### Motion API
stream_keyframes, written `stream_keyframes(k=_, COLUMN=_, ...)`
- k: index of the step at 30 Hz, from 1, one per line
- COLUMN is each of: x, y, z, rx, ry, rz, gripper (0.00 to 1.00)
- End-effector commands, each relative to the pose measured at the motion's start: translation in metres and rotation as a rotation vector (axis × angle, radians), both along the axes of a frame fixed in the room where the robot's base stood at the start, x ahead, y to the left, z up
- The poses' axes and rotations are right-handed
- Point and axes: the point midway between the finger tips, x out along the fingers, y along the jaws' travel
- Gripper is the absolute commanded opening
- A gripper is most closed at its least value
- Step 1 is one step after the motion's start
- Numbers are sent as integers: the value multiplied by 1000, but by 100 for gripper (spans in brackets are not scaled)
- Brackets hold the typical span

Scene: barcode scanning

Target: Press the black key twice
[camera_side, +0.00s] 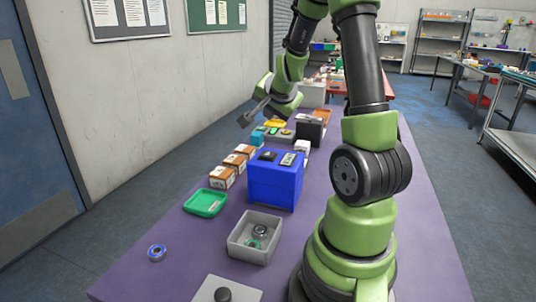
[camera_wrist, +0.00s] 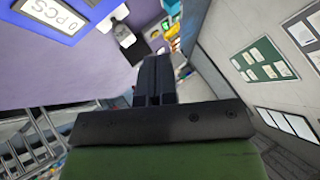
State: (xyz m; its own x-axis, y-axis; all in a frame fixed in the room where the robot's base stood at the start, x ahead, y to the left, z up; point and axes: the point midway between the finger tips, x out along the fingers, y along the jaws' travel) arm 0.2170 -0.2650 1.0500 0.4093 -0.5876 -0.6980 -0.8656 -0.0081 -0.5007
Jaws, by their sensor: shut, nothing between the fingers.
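A blue box (camera_side: 275,185) stands mid-table, with a small black part (camera_side: 267,156) and a display (camera_side: 288,159) on its top. A dark round button (camera_side: 222,294) sits on a grey plate at the bottom edge of the side view. I cannot tell for sure which dark part is the black key. My gripper (camera_side: 244,120) is raised beyond the blue box, over the far left side of the table, apart from everything. It also shows shut and empty in the wrist view (camera_wrist: 157,62).
A grey bin (camera_side: 236,250) with parts stands before the blue box. A green tray (camera_side: 205,203), brown boxes (camera_side: 222,177) and a blue ring (camera_side: 157,252) lie to the left. A dark box (camera_side: 309,131) and small items stand behind.

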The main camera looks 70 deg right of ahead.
Motion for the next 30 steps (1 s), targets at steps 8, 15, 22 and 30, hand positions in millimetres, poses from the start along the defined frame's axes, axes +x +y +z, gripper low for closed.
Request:
stream_keyframes(k=8, x=1, y=1, z=-40, rx=7, ry=0, rz=7, gripper=0)
stream_keyframes(k=15, x=1, y=1, z=-66, rx=6, ry=-4, rz=7, gripper=0)
stream_keyframes(k=22, x=1, y=2, z=-74, rx=4, ry=-8, rz=7, gripper=0)
stream_keyframes(k=30, x=1, y=1, z=-74, rx=3, ry=-8, rz=7, gripper=0)
